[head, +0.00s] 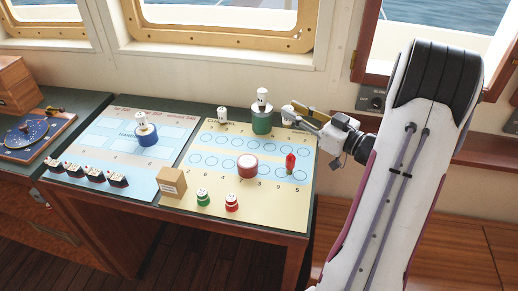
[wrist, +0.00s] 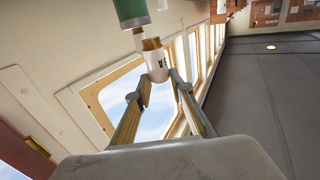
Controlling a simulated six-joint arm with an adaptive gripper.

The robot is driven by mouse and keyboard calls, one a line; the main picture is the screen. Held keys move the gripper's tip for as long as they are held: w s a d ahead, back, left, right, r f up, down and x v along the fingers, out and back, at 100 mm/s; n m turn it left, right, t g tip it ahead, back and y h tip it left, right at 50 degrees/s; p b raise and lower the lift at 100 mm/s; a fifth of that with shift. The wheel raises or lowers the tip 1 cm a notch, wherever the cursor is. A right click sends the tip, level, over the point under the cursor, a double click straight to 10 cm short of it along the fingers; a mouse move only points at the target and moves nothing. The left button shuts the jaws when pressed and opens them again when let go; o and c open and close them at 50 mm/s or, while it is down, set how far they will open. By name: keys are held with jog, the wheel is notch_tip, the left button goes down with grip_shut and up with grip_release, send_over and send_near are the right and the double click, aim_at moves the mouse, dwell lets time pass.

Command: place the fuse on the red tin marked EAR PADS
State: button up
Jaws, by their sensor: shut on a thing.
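The fuse (wrist: 157,64) is a white cylinder with dark lettering and a brass cap. In the wrist view it sits between my gripper's fingertips (wrist: 160,82), which are shut on it. In the head view my gripper (head: 289,112) reaches in from the right, just right of the green tin (head: 262,123); the fuse looks small and partly hidden there. A large red tin with a pale top (head: 248,167) stands on the cream sheet, below and left of my gripper. Its marking is not readable, and its top looks bare.
A white piece (head: 262,98) tops the green tin; another stands on the blue tin (head: 147,138). A red pear-shaped piece (head: 290,163) stands right of the red tin. A carton (head: 171,183), small green (head: 203,197) and red (head: 231,202) pots are nearer the front.

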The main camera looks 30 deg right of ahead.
jog(key=a+r+n+g+y, duration=0.1)
jog(key=a+r+n+y, duration=0.1)
jog(key=a, duration=0.4)
jog(key=a+r+n+g+y, duration=0.1)
jog(key=a+n+y, duration=0.1)
jog(key=a, duration=0.5)
jog(key=shift+r+y, duration=0.35)
jog(key=shift+y, duration=0.45)
jog(key=shift+f, duration=0.1)
send_over(255, 164)
jog(key=shift+d+f, duration=0.1)
jog(key=shift+f, duration=2.75)
jog(key=shift+f, duration=2.05)
jog(key=shift+f, duration=0.1)
jog(key=o, duration=1.1)
